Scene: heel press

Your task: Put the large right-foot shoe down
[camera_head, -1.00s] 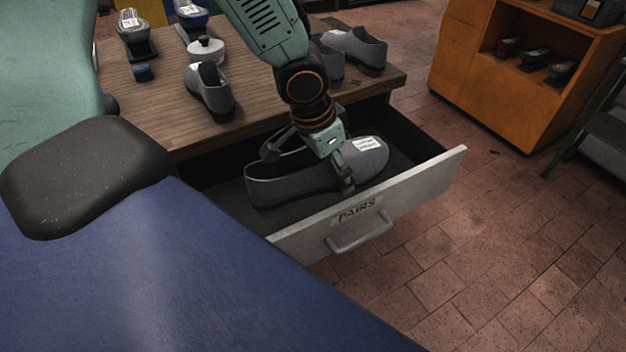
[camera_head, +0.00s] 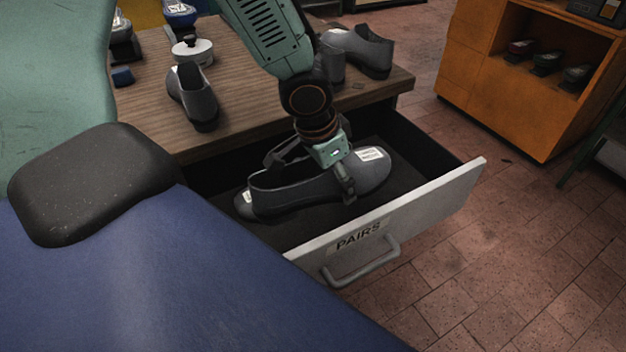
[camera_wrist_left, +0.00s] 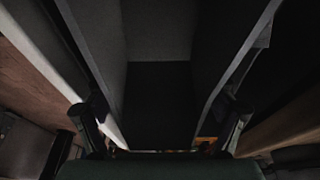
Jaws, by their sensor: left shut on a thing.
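A large grey shoe (camera_head: 290,194) with a white label on its toe is in the open drawer marked PAIRS (camera_head: 408,218). Its toe points right in the head view. My left gripper (camera_head: 312,172) is shut on the shoe, one finger on each side of it near the middle. In the left wrist view the dark shoe (camera_wrist_left: 160,95) fills the middle between the two fingers. I cannot tell whether its sole touches the drawer floor. My right gripper is not in view.
Several grey shoes, one of them here (camera_head: 193,97), stand on the wooden bench top (camera_head: 245,115) above the drawer, with a white round lidded pot (camera_head: 192,50). An orange shelf unit (camera_head: 500,110) stands at the right. The drawer has room right of the toe.

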